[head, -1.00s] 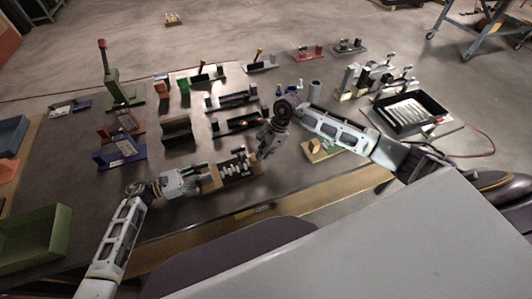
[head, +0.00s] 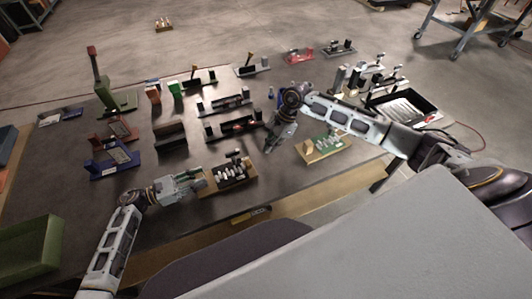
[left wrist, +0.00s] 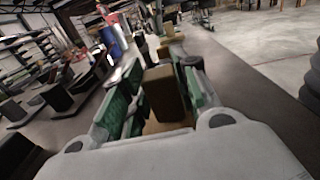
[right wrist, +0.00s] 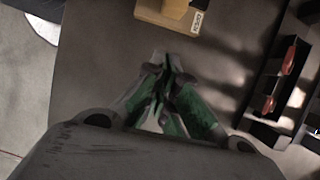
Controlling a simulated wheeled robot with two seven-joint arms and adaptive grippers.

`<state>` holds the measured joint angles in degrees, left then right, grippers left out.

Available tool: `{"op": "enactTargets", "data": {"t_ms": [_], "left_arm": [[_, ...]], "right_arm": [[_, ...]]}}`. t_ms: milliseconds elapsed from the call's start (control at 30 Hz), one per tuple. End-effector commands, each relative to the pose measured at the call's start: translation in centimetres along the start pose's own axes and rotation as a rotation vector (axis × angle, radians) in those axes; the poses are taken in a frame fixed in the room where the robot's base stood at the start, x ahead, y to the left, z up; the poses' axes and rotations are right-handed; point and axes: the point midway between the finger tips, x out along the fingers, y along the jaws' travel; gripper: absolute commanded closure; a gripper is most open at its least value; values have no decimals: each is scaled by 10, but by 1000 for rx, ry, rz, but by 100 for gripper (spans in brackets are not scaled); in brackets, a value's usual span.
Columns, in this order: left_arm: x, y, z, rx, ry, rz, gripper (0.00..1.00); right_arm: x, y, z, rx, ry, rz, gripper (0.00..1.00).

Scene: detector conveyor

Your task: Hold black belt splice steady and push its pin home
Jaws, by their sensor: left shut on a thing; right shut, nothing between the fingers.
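A fixture with a tan base (head: 208,188) and a black body with several pale pieces (head: 232,174), apparently the black belt splice, sits near the table's front edge. My left gripper (head: 202,181) is at its left side, shut on its tan block; this brown block (left wrist: 165,92) shows between the green-padded fingers in the left wrist view. My right gripper (head: 268,150) is shut and empty, above the table to the right of the fixture and apart from it. Its fingertips (right wrist: 164,58) meet in the right wrist view. I cannot make out the pin.
A tan board with a green top (head: 322,147) lies right of my right gripper. Black fixtures with red parts (head: 236,127) stand behind. A blue stand (head: 112,165) is at the left. A black tray (head: 405,108) is at the right. Bare table lies left of centre.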

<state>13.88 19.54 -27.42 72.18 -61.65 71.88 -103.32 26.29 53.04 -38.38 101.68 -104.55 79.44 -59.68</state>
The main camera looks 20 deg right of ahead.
Motion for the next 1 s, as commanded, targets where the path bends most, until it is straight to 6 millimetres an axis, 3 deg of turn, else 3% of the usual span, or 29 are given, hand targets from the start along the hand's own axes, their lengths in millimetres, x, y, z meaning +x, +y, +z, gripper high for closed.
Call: {"op": "enactTargets", "data": {"t_ms": [200,400,967,1000], "left_arm": [[0,0,0,-1,1,0,100],[0,0,0,-1,1,0,100],[-1,0,0,0,1,0,100],[-1,0,0,0,1,0,68]], "right_arm": [[-34,0,0,0,2,-2,100],[-55,-1,0,0,1,-2,100],[-64,0,0,0,0,0,100],[-64,0,0,0,0,0,100]]}}
